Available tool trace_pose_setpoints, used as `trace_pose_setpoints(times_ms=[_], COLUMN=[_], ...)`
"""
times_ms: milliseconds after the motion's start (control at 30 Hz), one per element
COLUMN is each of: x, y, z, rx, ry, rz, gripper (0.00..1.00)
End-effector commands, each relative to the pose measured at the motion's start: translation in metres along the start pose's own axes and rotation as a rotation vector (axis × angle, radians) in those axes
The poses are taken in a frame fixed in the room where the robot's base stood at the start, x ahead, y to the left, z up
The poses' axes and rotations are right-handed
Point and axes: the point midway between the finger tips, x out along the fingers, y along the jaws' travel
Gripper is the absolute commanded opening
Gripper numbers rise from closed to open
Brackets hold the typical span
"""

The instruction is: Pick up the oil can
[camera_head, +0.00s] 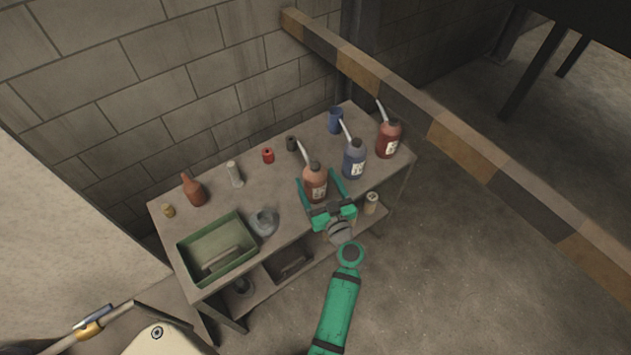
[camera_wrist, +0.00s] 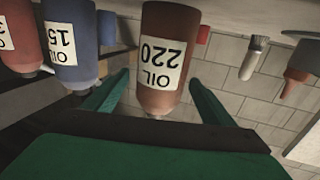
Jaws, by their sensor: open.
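Three oil cans with pale spouts stand on the grey workbench (camera_head: 266,200). The orange-brown oil can (camera_head: 315,183) is nearest my gripper, and its label reads "OIL 220" in the wrist view (camera_wrist: 166,50). A blue oil can (camera_head: 354,160) stands to its right, labelled "OIL 15" in the wrist view (camera_wrist: 70,40). A red oil can (camera_head: 388,140) stands further right. My green gripper (camera_head: 322,182) is open, with one finger on each side of the orange-brown can. I cannot tell whether either finger touches it. In the wrist view the fingers (camera_wrist: 158,80) also flank this can.
A green tray (camera_head: 217,250) and a grey round item (camera_head: 263,222) sit on the bench's left part. A brown bottle (camera_head: 194,190), a white tube (camera_head: 235,174), a red item (camera_head: 268,155) and a blue cup (camera_head: 335,120) stand toward the back. A striped beam (camera_head: 400,97) crosses behind.

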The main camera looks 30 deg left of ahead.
Motion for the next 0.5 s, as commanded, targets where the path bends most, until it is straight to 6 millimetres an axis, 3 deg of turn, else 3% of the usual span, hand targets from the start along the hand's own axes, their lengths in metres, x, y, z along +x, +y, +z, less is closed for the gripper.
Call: trace_pose_setpoints(times_ms=[500], x=[0.055], y=[0.0], z=[0.002], rx=[0.0], ry=[-0.001], rz=[0.001], gripper=[0.78])
